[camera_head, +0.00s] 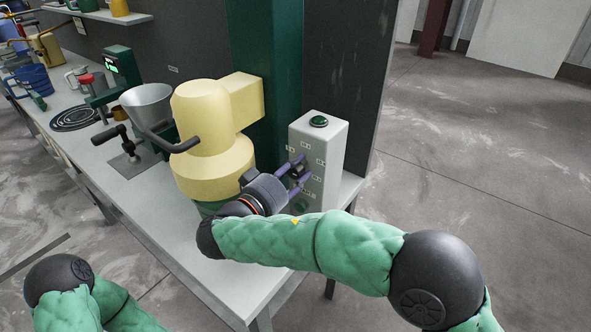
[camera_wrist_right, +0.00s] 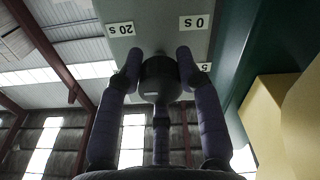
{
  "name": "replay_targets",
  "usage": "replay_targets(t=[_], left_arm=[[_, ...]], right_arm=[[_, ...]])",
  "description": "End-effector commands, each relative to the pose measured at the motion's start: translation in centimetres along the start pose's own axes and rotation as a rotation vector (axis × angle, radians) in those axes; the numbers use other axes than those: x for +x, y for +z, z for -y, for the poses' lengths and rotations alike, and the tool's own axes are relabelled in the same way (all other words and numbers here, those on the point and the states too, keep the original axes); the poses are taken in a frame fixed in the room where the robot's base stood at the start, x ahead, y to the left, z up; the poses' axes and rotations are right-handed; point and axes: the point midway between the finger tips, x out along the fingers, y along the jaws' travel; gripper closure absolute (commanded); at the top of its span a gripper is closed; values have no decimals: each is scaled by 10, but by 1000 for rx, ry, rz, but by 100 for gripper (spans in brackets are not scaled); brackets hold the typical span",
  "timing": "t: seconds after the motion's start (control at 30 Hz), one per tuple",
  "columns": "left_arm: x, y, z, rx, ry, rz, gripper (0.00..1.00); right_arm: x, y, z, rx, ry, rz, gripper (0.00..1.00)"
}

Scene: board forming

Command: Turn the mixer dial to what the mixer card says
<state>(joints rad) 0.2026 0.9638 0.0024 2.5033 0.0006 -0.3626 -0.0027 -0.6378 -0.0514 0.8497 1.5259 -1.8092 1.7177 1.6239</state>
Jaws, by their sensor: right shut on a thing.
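The mixer dial (camera_wrist_right: 160,80) is a dark round knob on the front of a pale grey control box (camera_head: 335,150), with small labels around it. In the right wrist view, the upside-down labels read 20 s (camera_wrist_right: 120,29) and 0 s (camera_wrist_right: 193,22); a third, partly hidden, shows a 5 (camera_wrist_right: 205,67). My right gripper (camera_head: 297,169) is shut on the dial, one finger on each side. I cannot pick out a readable mixer card. My left arm shows at the lower left, its gripper out of view.
A yellow machine (camera_head: 205,125) stands left of the box, close to my right wrist. A green button (camera_head: 318,121) tops the box. A metal funnel-shaped bowl (camera_head: 148,104), a black coiled plate (camera_head: 75,117) and a blue container (camera_head: 33,80) stand further along the grey bench (camera_head: 190,262).

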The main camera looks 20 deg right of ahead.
Motion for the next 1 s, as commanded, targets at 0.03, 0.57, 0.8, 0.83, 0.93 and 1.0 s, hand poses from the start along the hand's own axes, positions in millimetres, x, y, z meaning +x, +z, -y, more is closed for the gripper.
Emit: replay_targets(t=[0.03, 0.57, 0.8, 0.83, 0.93, 1.0], left_arm=[[0, 0, 0, 0, 0, 0, 61], [0, 0, 0, 0, 0, 0, 61], [0, 0, 0, 0, 0, 0, 61], [0, 0, 0, 0, 0, 0, 61], [0, 0, 0, 0, 0, 0, 61], [0, 0, 0, 0, 0, 0, 61]], right_arm=[[0, 2, 1, 40, -2, 2, 97], [0, 2, 1, 495, -2, 2, 97], [0, 2, 1, 618, -1, 2, 97], [0, 2, 1, 628, -1, 2, 97], [0, 2, 1, 655, -1, 2, 97], [0, 2, 1, 668, -1, 2, 97]])
